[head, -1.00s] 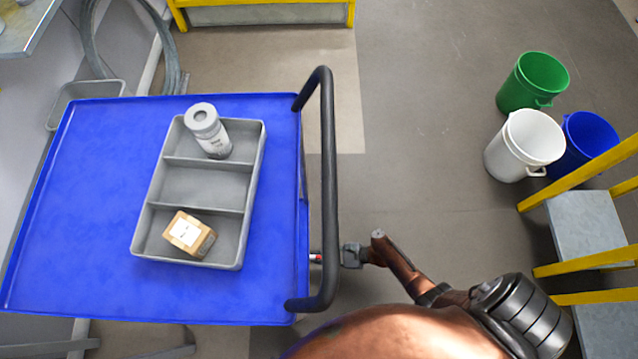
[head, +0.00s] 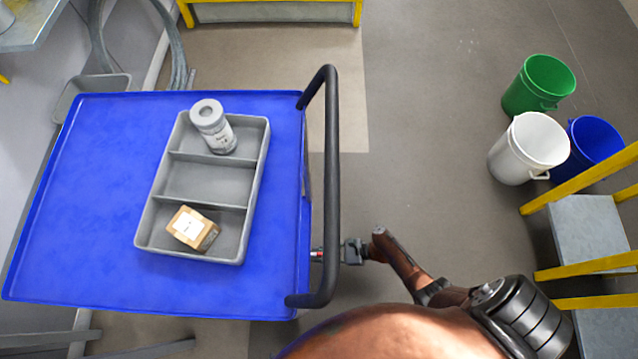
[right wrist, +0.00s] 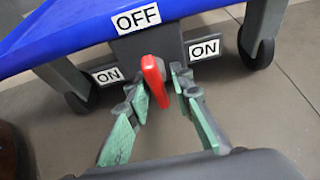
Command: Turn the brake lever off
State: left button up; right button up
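The red brake lever (right wrist: 155,82) sits under the blue cart (right wrist: 75,28), below the OFF label (right wrist: 137,19) and between two ON labels (right wrist: 107,76). It looks near the middle, but its exact setting is hard to tell. My right gripper (right wrist: 158,88) has its green fingers on either side of the lever. In the head view my right gripper (head: 338,253) is beside the cart's black handle (head: 330,180), and a bit of red lever (head: 317,254) shows. My left gripper is not in view.
On the cart top (head: 90,200) lies a grey divided tray (head: 205,182) with a bottle (head: 213,127) and a small box (head: 192,229). Buckets (head: 530,148) and a yellow-railed step (head: 585,235) stand at the right. The floor between is clear.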

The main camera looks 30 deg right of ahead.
jog(key=shift+o, duration=0.6)
jog(key=shift+s, duration=0.1)
jog(key=shift+s+d, duration=0.1)
jog(key=shift+d, duration=0.05)
jog(key=v, duration=1.1)
jog(key=shift+d+r, duration=0.15)
jog(key=shift+d, duration=0.1)
